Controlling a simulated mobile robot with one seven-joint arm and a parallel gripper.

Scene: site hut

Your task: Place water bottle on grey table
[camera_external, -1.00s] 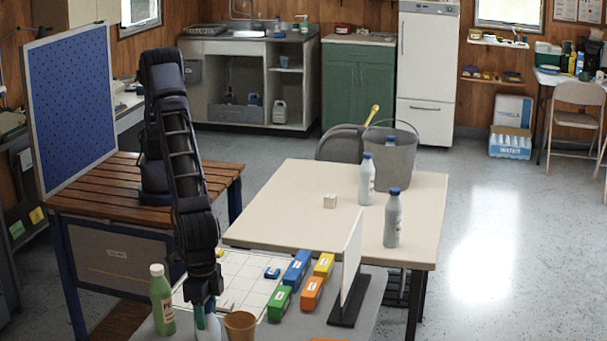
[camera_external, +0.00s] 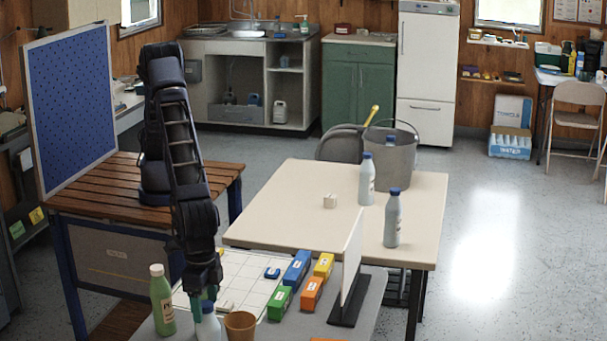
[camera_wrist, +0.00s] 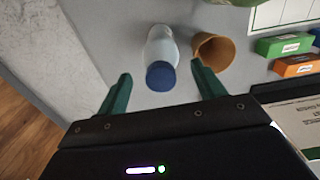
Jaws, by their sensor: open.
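A pale water bottle (camera_external: 208,327) with a blue cap stands on the near grey table (camera_external: 372,290), at its front left. It also shows in the wrist view (camera_wrist: 160,48), upright and seen from above. My gripper (camera_external: 207,293) is open and empty just above the cap. In the wrist view its green fingers (camera_wrist: 160,92) are spread wide on either side of the cap, touching nothing. Two similar bottles with blue caps, one farther back (camera_external: 366,180) and one nearer (camera_external: 392,220), stand on the cream table (camera_external: 285,205).
A brown cup (camera_external: 240,326) stands close right of the bottle and a green bottle (camera_external: 162,302) stands to its left. A gridded white sheet (camera_external: 245,275), several coloured blocks and an upright white panel (camera_external: 351,262) occupy the grey table.

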